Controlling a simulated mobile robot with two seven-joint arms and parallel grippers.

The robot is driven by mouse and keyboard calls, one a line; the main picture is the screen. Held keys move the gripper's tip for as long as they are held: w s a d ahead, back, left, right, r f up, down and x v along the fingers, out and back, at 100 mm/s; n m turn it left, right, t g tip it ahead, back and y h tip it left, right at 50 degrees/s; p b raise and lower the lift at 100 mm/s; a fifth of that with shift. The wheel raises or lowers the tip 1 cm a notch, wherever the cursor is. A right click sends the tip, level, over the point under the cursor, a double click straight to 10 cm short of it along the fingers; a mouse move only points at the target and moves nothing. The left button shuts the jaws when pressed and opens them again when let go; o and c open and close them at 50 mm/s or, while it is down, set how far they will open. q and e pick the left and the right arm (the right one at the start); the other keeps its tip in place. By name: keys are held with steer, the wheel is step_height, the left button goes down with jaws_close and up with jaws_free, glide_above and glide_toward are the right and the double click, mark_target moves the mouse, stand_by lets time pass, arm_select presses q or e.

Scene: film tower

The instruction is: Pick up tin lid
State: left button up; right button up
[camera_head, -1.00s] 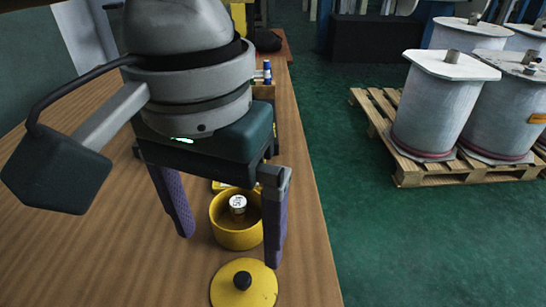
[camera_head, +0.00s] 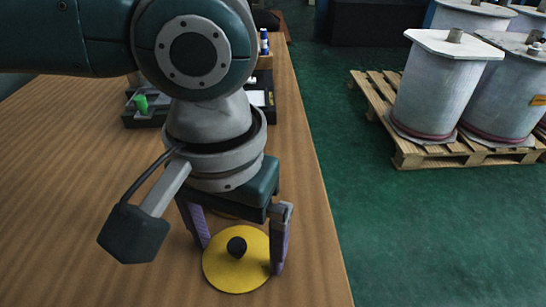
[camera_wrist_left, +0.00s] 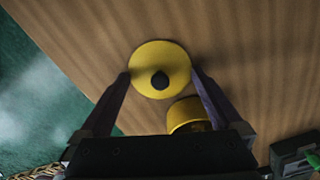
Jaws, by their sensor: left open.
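The tin lid (camera_head: 222,272) is a round yellow disc with a black knob (camera_head: 237,246), lying on the wooden table near its right edge. In the left wrist view the lid (camera_wrist_left: 177,58) shows between and just beyond the fingertips. My left gripper (camera_head: 242,258) is open and empty, its purple fingers above the lid on either side of the knob. I cannot tell whether they touch the lid. The yellow tin (camera_wrist_left: 187,114) is beside the lid in the left wrist view; in the head view my gripper mostly hides it. My right gripper is not in view.
A dark tray (camera_head: 143,119) with a green item (camera_head: 141,103) stands farther back on the table. A blue and white bottle (camera_head: 264,42) stands at the far end. The table's left part is clear. White drums (camera_head: 440,90) stand on a wooden pallet (camera_head: 408,150) on the green floor.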

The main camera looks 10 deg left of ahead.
arm_select(q)
steer(key=shift+c, duration=0.2)
steer(key=shift+a+f, duration=0.1)
steer(key=shift+a, duration=0.05)
steer(key=c, duration=1.4)
